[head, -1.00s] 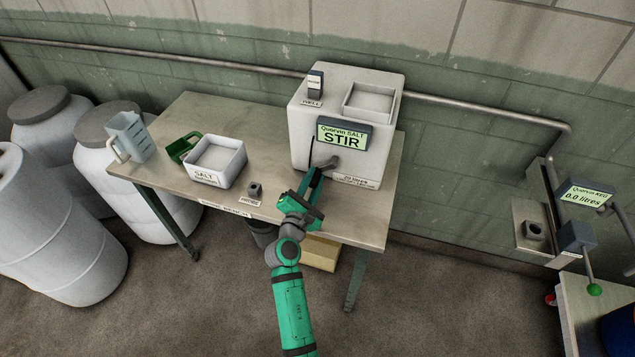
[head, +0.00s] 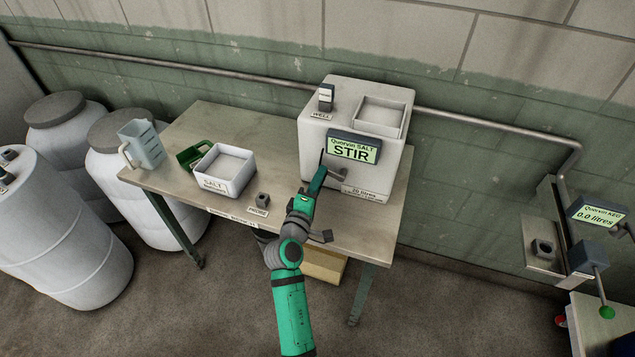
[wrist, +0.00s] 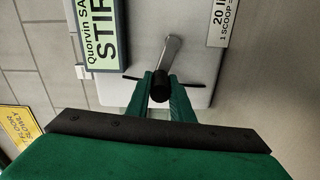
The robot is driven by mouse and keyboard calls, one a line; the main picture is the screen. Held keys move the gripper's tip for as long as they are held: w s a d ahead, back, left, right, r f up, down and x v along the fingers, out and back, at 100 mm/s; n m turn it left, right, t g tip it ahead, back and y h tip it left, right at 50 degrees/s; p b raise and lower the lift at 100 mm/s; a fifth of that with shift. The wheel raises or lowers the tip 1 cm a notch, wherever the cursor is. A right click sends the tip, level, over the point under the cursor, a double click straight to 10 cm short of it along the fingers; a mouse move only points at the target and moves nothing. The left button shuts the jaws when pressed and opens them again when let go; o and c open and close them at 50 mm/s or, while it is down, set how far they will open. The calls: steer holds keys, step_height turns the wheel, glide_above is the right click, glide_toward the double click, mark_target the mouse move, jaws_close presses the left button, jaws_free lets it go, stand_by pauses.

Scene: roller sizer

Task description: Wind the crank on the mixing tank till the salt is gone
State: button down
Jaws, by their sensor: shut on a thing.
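The mixing tank (head: 318,140) is a white box on the bench, with an open hopper on top and a display (head: 353,147) reading "Quorvin SALT STIR". Its crank (head: 336,173) is a grey arm on the front face; in the wrist view the crank (wrist: 171,55) ends in a dark round knob. My gripper (head: 319,176) is at the tank's front. In the wrist view my gripper (wrist: 160,88) is shut on the knob, with one green finger on each side. The inside of the tank is hidden, so the salt in it cannot be seen.
White drums (head: 70,240) stand at left. A keg display (head: 598,214) is at right.

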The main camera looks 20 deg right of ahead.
steer(key=m, duration=0.1)
steer(key=r+m, duration=0.1)
steer(key=d+r+m, duration=0.1)
steer(key=m, duration=0.1)
steer(key=shift+s+d, duration=0.1)
steer(key=shift+s, duration=0.25)
steer(key=shift+s+d+r+m, duration=0.2)
steer(key=shift+s+d+m, duration=0.2)
steer(key=shift+m, duration=1)
steer(key=shift+s+d+r+m, duration=0.25)
steer(key=shift+d+m, duration=0.3)
steer(key=shift+m, duration=0.85)
steer(key=shift+s+d+r+m, duration=0.2)
steer(key=shift+s+d+m, duration=0.2)
steer(key=shift+m, duration=1)
steer(key=c, duration=1.6)
jaws_free()
steer(key=shift+o, duration=0.2)
steer(key=shift+w, duration=0.1)
steer(key=shift+a+r, duration=0.1)
steer(key=shift+r, duration=0.05)
